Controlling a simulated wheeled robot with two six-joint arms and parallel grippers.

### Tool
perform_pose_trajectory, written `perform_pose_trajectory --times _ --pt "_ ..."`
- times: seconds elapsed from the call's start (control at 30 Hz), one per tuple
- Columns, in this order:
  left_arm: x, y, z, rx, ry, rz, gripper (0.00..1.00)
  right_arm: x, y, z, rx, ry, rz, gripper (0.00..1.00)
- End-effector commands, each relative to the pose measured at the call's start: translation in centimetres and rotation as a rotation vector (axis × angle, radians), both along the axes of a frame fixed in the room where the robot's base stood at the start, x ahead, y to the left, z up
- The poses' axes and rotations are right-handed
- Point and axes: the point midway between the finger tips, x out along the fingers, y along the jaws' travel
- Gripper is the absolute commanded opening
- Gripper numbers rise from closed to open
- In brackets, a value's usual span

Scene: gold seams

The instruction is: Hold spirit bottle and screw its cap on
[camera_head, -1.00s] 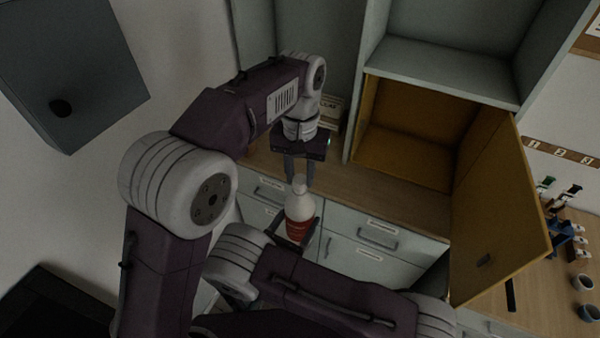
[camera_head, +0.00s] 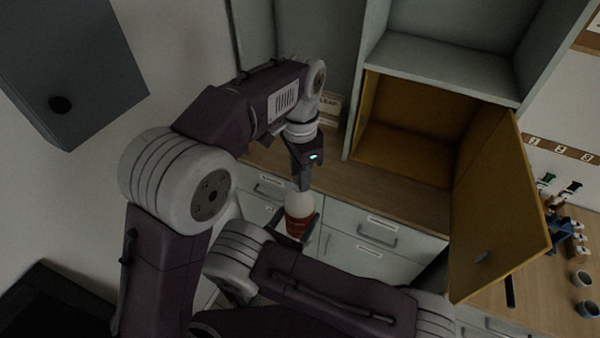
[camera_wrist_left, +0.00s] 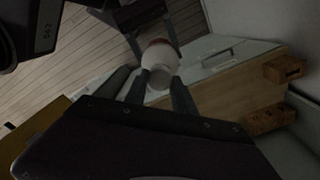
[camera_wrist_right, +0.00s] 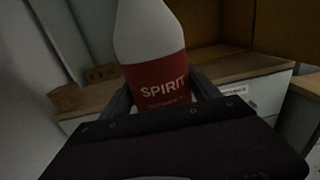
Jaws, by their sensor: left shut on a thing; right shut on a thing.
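The white spirit bottle (camera_head: 299,208) with a red label stands upright in front of the drawers. In the right wrist view the bottle (camera_wrist_right: 155,75) reads "SPIRIT" and sits between the fingers. My right gripper (camera_head: 296,236) is shut on the bottle's lower body. My left gripper (camera_head: 302,184) is straight above it, pointing down, its fingers shut on the white cap at the bottle's top. The left wrist view shows the pale cap (camera_wrist_left: 159,79) between the fingertips, with the bottle beyond. Whether the cap is fully seated cannot be told.
A wooden counter (camera_head: 345,187) with grey drawers (camera_head: 355,245) lies behind the bottle. An open yellow cabinet door (camera_head: 500,220) juts out at right. Small cups (camera_head: 583,281) stand on the far-right bench. A grey wall box (camera_head: 70,70) hangs at upper left.

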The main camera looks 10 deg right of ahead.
Motion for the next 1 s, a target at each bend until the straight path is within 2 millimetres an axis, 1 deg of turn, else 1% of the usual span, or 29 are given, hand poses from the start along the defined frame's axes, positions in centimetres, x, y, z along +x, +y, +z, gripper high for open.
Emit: perform_pose_trajectory --times 0.03,0.1,0.27,0.3,0.37,0.4,0.5,0.6,0.7,0.8,1.0 --pt "0.00 0.03 0.04 -0.001 -0.001 -0.152 0.00 -0.01 -0.02 0.11 0.000 -0.004 -0.001 0.00" --pt "-0.01 0.04 0.02 -0.003 -0.001 -0.389 0.00 -0.01 -0.02 0.11 0.000 -0.004 -0.001 0.00" --pt "-0.04 0.08 -0.01 -0.007 0.001 -0.930 0.00 -0.01 -0.04 0.12 0.000 -0.004 -0.002 0.00" --pt "-0.03 0.09 -0.02 -0.008 0.001 -1.066 0.00 -0.01 -0.04 0.12 0.000 -0.004 -0.002 0.00" --pt "-0.03 0.12 -0.02 -0.010 0.001 -1.269 0.00 -0.02 -0.05 0.12 0.000 -0.004 -0.002 0.00" --pt "-0.02 0.13 -0.03 -0.010 0.002 -1.404 0.00 -0.03 -0.04 0.12 0.000 -0.004 -0.002 0.00" --pt "0.00 0.17 -0.04 -0.013 0.002 -1.722 0.00 -0.03 -0.04 0.13 0.001 -0.004 -0.002 0.00" --pt "0.03 0.19 -0.05 -0.014 0.002 -1.978 0.00 -0.03 -0.05 0.13 0.000 -0.005 -0.002 0.00" --pt "0.06 0.20 -0.05 -0.014 0.002 -2.149 0.00 -0.04 -0.04 0.14 0.000 -0.005 -0.002 0.00" --pt "0.08 0.20 -0.04 -0.014 0.001 -2.233 0.00 -0.04 -0.04 0.14 0.000 -0.005 -0.002 0.00" --pt "0.12 0.19 -0.03 -0.013 0.001 -2.253 0.00 -0.06 -0.05 0.15 0.000 -0.005 -0.003 0.00"
